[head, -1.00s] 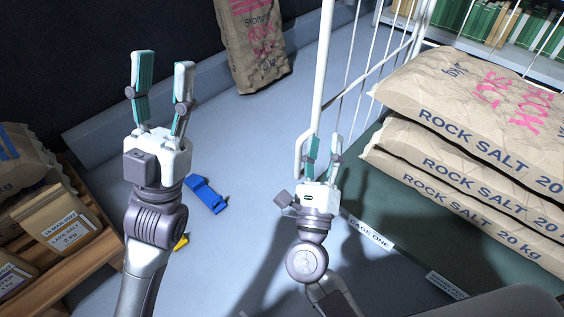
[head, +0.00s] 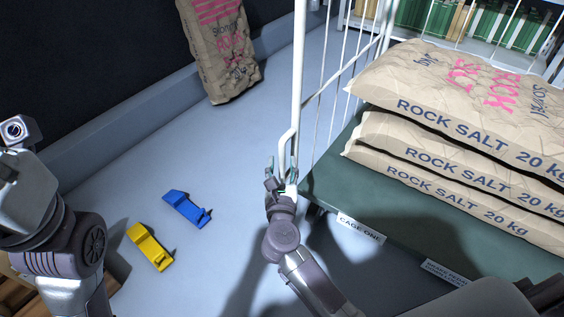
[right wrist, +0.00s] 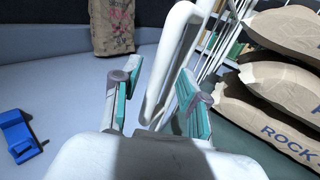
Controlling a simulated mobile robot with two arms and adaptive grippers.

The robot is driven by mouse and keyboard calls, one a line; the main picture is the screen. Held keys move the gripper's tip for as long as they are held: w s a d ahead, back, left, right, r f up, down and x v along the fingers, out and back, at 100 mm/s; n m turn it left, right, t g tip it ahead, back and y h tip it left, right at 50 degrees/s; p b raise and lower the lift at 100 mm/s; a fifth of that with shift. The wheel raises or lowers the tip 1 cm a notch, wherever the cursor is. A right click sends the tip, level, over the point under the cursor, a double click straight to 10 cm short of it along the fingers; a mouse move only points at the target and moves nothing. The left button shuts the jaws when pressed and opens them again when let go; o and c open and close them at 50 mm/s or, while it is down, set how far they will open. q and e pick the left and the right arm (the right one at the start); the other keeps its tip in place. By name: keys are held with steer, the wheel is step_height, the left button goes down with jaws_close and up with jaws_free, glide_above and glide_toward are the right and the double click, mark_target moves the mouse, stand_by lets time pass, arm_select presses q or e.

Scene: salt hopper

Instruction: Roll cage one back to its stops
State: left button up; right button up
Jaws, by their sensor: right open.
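Cage one (head: 330,180) has a green deck, white wire bars and a "CAGE ONE" label, and carries a stack of rock salt sacks (head: 450,165). A white looped handle (head: 287,148) is on its left upright. My right gripper (head: 284,176) is at this handle. In the right wrist view the handle (right wrist: 168,70) stands between the open fingers, with gaps showing. My left gripper (head: 22,185) is only partly in view at the left edge; its fingers are outside the picture. I cannot identify the cage's stops in these views.
A blue wedge-like block (head: 187,208) and a yellow one (head: 150,246) lie on the floor left of the cage. A brown sack (head: 225,55) leans at the back wall. A shelf (head: 480,45) stands behind the cage. Floor between the blocks and cage is clear.

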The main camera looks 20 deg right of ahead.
steer(key=shift+x, duration=1.25)
jaws_close()
